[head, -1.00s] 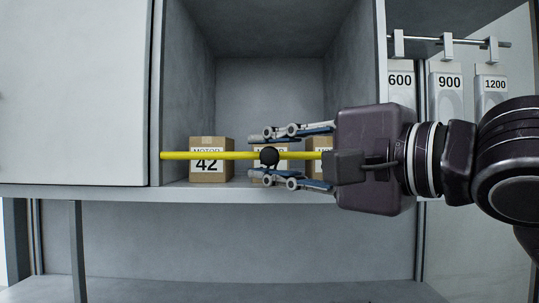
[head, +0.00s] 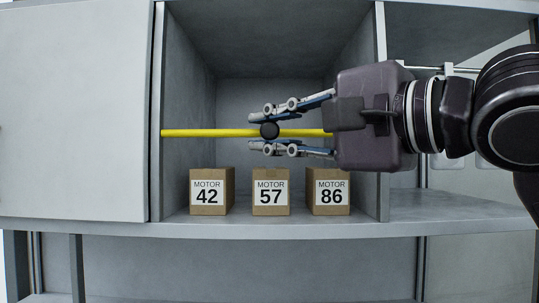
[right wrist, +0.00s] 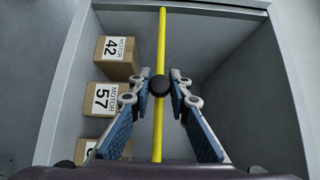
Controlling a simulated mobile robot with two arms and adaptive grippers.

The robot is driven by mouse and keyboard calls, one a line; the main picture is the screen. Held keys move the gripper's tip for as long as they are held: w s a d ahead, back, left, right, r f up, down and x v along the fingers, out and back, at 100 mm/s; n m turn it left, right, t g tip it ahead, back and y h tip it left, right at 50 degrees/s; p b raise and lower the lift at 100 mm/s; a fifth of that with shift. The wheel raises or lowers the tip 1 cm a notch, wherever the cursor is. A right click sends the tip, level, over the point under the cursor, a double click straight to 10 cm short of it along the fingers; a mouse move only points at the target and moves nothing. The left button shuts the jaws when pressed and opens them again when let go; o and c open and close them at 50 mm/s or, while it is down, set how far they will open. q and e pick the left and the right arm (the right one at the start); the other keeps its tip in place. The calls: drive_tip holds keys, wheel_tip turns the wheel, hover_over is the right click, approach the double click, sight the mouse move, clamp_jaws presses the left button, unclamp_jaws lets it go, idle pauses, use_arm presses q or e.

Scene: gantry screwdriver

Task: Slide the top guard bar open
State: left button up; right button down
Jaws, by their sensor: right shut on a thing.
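The yellow guard bar (head: 210,133) runs level across the open cubby, above the motor boxes. A dark round knob (head: 269,131) sits at its middle. My right gripper (head: 268,130) comes in from the right and is shut on the knob, with one finger above and one below it. In the right wrist view the bar (right wrist: 162,45) runs up the picture, and the knob (right wrist: 160,86) sits between the two fingertips. The bar's right end is hidden behind my right gripper in the head view. My left gripper is not in view.
Boxes marked MOTOR 42 (head: 210,191), MOTOR 57 (head: 270,192) and MOTOR 86 (head: 330,192) stand on the cubby floor below the bar. A pale panel (head: 75,110) covers the left side. The cubby space above the bar is clear.

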wheel_tip(320, 180, up, 10)
drive_tip(key=p, duration=0.4)
drive_tip(key=shift+p, duration=0.3)
drive_tip(key=c, duration=1.8)
unclamp_jaws()
drive_tip(key=shift+s, duration=0.1)
drive_tip(key=shift+d, duration=0.1)
drive_tip(key=v, duration=1.2)
